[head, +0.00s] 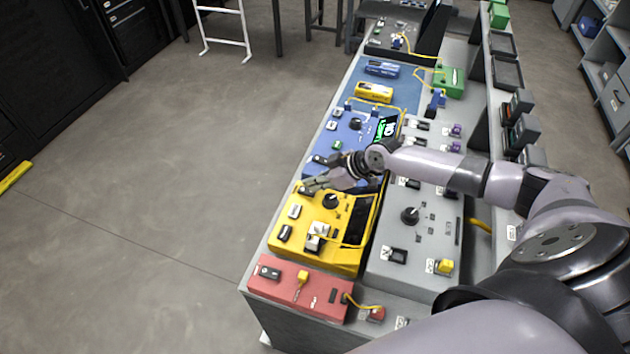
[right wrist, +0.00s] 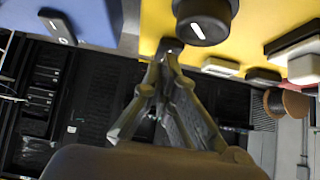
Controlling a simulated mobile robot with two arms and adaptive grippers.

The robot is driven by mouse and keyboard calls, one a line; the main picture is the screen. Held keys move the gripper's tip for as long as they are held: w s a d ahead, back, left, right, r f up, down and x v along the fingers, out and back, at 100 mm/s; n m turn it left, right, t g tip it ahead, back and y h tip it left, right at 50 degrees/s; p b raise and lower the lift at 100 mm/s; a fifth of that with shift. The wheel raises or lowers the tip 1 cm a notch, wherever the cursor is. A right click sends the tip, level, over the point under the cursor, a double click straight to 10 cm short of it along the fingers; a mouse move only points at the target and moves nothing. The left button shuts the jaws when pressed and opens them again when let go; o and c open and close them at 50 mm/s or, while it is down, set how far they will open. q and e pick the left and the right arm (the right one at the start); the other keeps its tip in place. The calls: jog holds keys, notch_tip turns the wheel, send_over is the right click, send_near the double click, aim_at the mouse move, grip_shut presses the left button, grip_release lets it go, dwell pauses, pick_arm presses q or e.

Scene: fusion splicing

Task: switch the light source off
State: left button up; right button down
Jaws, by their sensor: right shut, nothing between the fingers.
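A yellow instrument box (head: 278,241) stands on the bench, with a black knob (head: 330,201) and a dark, unlit screen (head: 358,221). Its label is too small to read, so I cannot confirm it is the light source. My right gripper (head: 310,185) is over the box's upper left corner. In the right wrist view the gripper's fingertips (right wrist: 167,50) are together and empty, right at a small black switch (right wrist: 174,43) on the yellow face. The fingertips partly hide this switch; contact and its position cannot be told. The knob (right wrist: 203,18) is beside it. My left gripper is not in view.
A blue instrument (head: 330,144) with a lit green display (head: 387,127) stands just behind; its black rocker switch (right wrist: 57,26) is close by. A red box (head: 320,295) is in front, a grey unit (head: 430,240) to the right. Open floor lies left.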

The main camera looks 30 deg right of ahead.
jog(key=shift+s+d+f+b, duration=0.15)
jog(key=shift+f+b, duration=0.3)
jog(key=shift+b, duration=0.25)
jog(key=shift+r, duration=0.1)
jog(key=shift+w+a+r+p, duration=0.3)
jog(key=shift+w+a+r, duration=0.05)
jog(key=shift+w+a, duration=0.25)
